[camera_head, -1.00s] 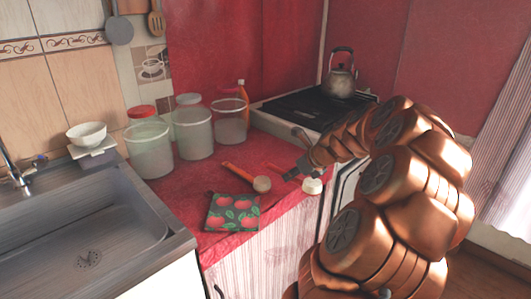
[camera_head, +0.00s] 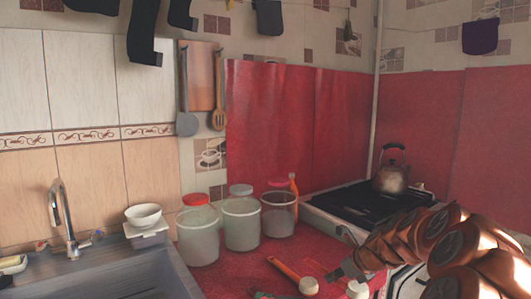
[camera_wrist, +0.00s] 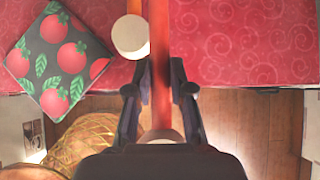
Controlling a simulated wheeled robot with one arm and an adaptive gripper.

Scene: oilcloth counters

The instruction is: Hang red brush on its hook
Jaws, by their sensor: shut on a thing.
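The red brush shows in the wrist view as a red handle (camera_wrist: 160,60) running between my gripper's fingers (camera_wrist: 160,85). Its pale round head (camera_wrist: 162,135) is partly hidden under the gripper body. In the head view, the white head (camera_head: 357,289) shows at the bottom edge, below my gripper (camera_head: 338,274). My gripper is shut on the handle, over the front edge of the red counter. The brush's hook cannot be made out. On the back wall, a grey spatula (camera_head: 187,122) and a wooden slotted spatula (camera_head: 219,118) hang by a wooden board (camera_head: 203,75).
An orange-handled brush (camera_head: 286,269) lies on the red cloth close left of my gripper. Its round head (camera_wrist: 131,37) shows in the wrist view beside a tomato-patterned mat (camera_wrist: 60,55). Jars (camera_head: 241,225) stand behind. The stove (camera_head: 352,203) with a kettle (camera_head: 391,176) is behind.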

